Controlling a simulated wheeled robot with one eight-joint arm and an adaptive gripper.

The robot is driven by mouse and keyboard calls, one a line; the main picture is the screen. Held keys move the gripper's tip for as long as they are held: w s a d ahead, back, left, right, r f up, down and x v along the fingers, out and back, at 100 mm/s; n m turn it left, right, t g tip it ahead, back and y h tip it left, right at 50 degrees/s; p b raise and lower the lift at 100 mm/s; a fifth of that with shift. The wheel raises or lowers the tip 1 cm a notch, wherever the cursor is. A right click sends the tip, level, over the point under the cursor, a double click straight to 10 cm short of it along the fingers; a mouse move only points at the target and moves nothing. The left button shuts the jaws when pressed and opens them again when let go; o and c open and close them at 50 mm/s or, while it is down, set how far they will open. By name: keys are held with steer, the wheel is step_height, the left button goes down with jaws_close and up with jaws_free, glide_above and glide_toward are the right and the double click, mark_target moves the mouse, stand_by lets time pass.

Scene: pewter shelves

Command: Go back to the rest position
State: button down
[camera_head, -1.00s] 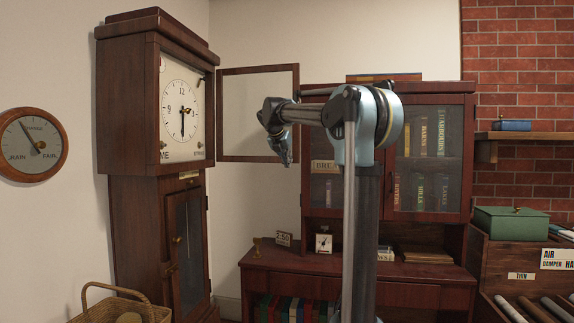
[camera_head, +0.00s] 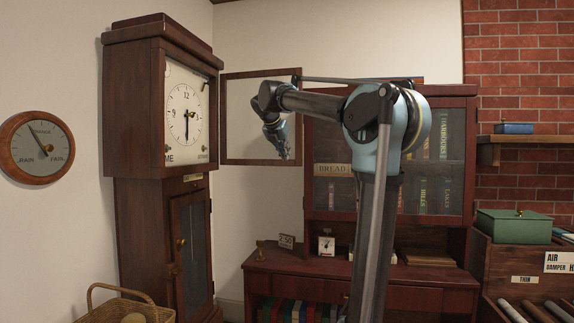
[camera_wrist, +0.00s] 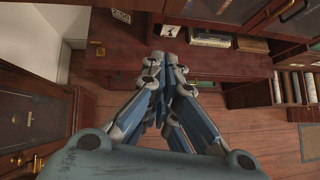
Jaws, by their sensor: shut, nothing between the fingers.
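My gripper (camera_head: 284,153) hangs fingers-down in the air in the head view, in front of the open glazed door frame of the tall clock. It is shut and empty. In the wrist view my gripper (camera_wrist: 164,58) shows its blue fingers together, over the desk and floor. My arm rises from the lower middle, bends at a large blue-grey joint and reaches left. It hides part of the bookcase.
The tall clock (camera_head: 145,150) stands at the left, its face door (camera_head: 224,160) swung open to the right. A bookcase (camera_head: 440,210) with glass doors stands behind my arm. A wicker basket (camera_head: 90,306) is lower left. A green box (camera_head: 514,226) sits at the right.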

steer(key=shift+v, duration=1.45)
steer(key=s+d+f+m+g, duration=0.1)
steer(key=s+d+f+m, duration=0.35)
steer(key=s+f, duration=0.3)
steer(key=s+d+f+m+g+y, duration=0.1)
steer(key=s+d+f+m, duration=0.2)
steer(key=s+f+m, duration=0.4)
steer(key=s+d+f+m+g, duration=0.2)
steer(key=s+d+f+m, duration=0.15)
steer(key=s+f, duration=0.4)
steer(key=s+f+m+g+y, duration=0.1)
steer(key=s+f+m, duration=0.6)
steer(key=f, duration=0.7)
steer(key=s+f+m+y, duration=0.2)
steer(key=s+f+m, duration=0.6)
steer(key=s+f, duration=0.4)
step_height(320, 180, down, 3)
steer(key=shift+r+g, duration=0.1)
steer(key=shift+g, duration=0.3)
steer(key=shift+w, duration=0.1)
steer(key=shift+w+f, duration=0.25)
steer(key=shift+w, duration=0.2)
